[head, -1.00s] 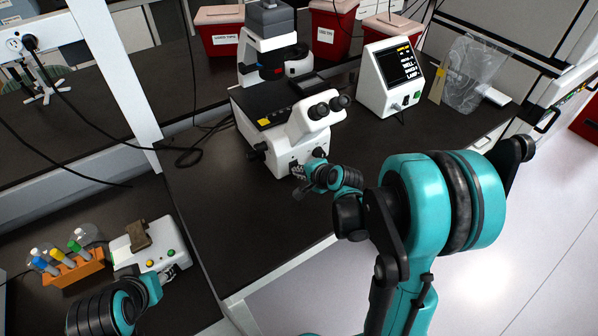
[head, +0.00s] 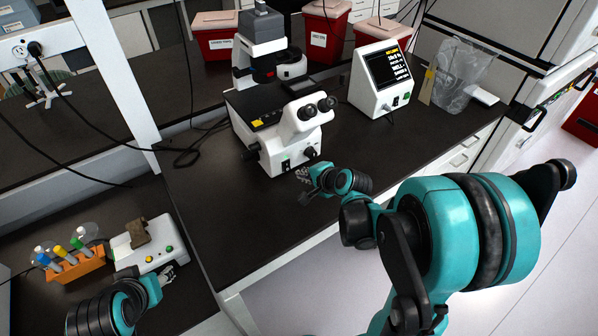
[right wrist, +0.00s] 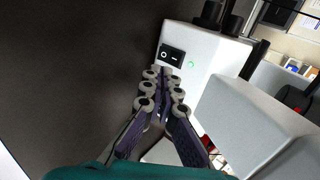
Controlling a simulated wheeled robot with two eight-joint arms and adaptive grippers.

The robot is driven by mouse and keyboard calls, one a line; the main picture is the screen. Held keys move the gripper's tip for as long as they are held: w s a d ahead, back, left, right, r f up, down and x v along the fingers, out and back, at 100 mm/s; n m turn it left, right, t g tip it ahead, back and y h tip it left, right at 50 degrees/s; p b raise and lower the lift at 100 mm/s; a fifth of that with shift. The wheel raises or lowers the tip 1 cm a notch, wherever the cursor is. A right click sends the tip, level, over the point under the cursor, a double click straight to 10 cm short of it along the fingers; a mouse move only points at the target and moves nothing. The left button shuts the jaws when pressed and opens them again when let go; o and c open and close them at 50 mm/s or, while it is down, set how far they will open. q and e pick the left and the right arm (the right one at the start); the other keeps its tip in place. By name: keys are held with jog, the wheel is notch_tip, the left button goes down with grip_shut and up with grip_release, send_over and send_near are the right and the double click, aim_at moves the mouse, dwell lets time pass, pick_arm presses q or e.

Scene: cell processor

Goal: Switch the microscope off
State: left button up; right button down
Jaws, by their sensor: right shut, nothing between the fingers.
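The white and black microscope (head: 300,127) stands on the dark bench. Its black rocker switch shows on the front of the base in the right wrist view (right wrist: 172,56), marked O and a dash. A small green light (right wrist: 191,65) glows beside the switch. I cannot tell which side of the rocker is pressed. My right gripper (head: 303,174) is shut and empty, just in front of the base and apart from the switch; its fingers (right wrist: 160,72) also show in the right wrist view. My left gripper (head: 168,273) is by a white device at lower left; its opening is unclear.
A white box with a lit screen (head: 382,101) stands right of the microscope, with a clear bag (head: 462,75) beyond. Red bins (head: 325,38) stand behind. A white device (head: 146,257) and an orange tube rack (head: 78,266) sit at lower left. Bench in front is clear.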

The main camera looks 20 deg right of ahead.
pick_arm(q)
jog(key=shift+w+a+r+p, duration=0.1)
jog(key=shift+w+r+p, duration=0.15)
jog(key=shift+r+p, duration=0.35)
jog(key=shift+w+r+p, duration=0.2)
jog(key=shift+r+p, duration=0.3)
jog(key=shift+r, duration=0.1)
pick_arm(e)
jog(key=a+v, duration=0.1)
jog(key=v, duration=0.5)
jog(key=shift+d+r, duration=0.4)
jog(key=shift+d, duration=0.1)
jog(key=shift+w, duration=0.1)
pick_arm(q)
notch_tip(320, 180, down, 2)
jog(key=b, duration=0.2)
jog(key=shift+f+b, duration=0.25)
jog(key=shift+b, duration=0.05)
pick_arm(e)
jog(key=shift+f+g, duration=0.45)
jog(key=shift+g, duration=0.35)
